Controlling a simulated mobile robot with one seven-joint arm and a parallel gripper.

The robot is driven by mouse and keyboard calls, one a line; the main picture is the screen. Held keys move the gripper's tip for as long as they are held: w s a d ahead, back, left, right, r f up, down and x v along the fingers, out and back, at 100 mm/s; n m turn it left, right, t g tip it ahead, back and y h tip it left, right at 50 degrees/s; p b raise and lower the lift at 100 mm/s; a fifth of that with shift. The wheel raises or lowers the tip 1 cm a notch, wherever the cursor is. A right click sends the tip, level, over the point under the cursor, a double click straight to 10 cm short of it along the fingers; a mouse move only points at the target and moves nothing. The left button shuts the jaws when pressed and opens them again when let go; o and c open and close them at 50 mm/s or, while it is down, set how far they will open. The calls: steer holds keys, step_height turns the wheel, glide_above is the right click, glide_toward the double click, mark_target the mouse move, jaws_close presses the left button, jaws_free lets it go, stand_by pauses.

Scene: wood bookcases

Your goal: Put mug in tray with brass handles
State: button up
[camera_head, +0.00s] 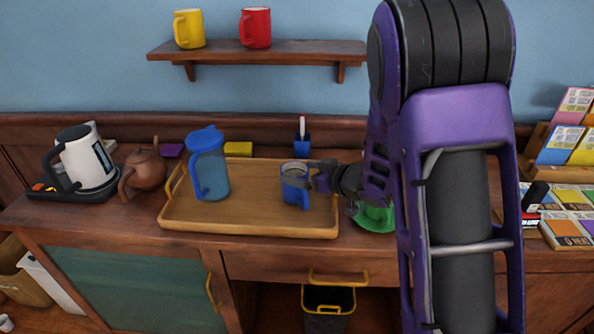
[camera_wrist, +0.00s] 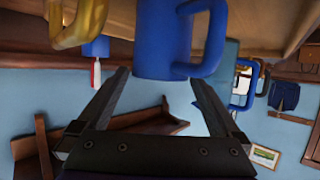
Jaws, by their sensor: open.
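The blue mug (camera_head: 294,190) is upright within the right part of the wooden tray with brass handles (camera_head: 250,229). I cannot tell for sure whether its base touches the tray floor. My gripper (camera_head: 313,177) is at the mug's right side, its fingers close to it. In the wrist view, which appears upside down, the blue mug (camera_wrist: 160,42) is at the top centre, and my fingers stand wide apart around or just short of it, with its handle to the right. The mug's base is cut off there.
A blue pitcher (camera_head: 209,166) stands in the tray's left part. A teapot (camera_head: 144,170) and kettle (camera_head: 84,160) stand left of the tray. A pen cup (camera_head: 302,144) is behind it. A green object (camera_head: 374,217) is right of it, partly hidden by my arm. A shelf (camera_head: 255,50) hangs above.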

steer(key=p+v, duration=0.1)
steer(key=v, duration=0.8)
steer(key=shift+s+d, duration=0.2)
steer(key=shift+s, duration=0.05)
steer(key=shift+r, duration=0.1)
